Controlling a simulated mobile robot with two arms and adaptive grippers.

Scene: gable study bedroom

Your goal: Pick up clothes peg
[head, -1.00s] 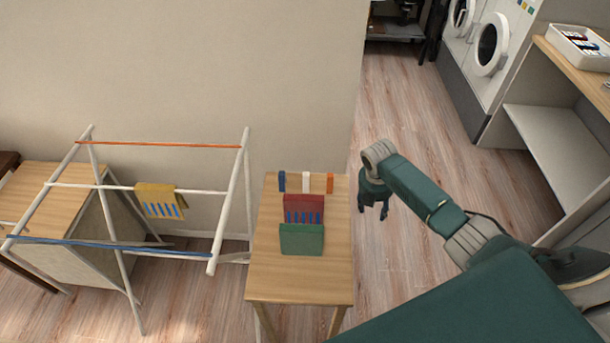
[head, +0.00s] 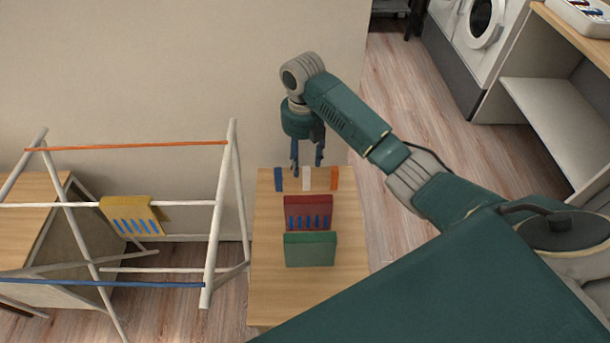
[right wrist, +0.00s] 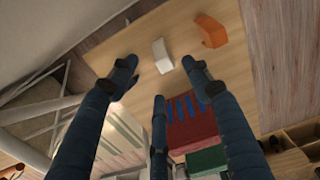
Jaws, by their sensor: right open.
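Three clothes pegs stand in a row at the back of the small wooden table: a blue peg (head: 278,179), a white peg (head: 306,179) and an orange peg (head: 334,179). My right gripper (head: 307,168) is open and empty, pointing down above the back of the table near the row. In the right wrist view, the white peg (right wrist: 162,56) shows beyond the spread fingers, and the orange peg (right wrist: 210,31) is to its right. The blue peg does not show clearly there. My left gripper is not in view.
A red holder with blue strips (head: 308,203) and a green block (head: 310,250) stand on the table (head: 270,300) in front of the pegs. A drying rack (head: 226,200) with a yellow piece (head: 130,206) stands to the left. The wall is close behind.

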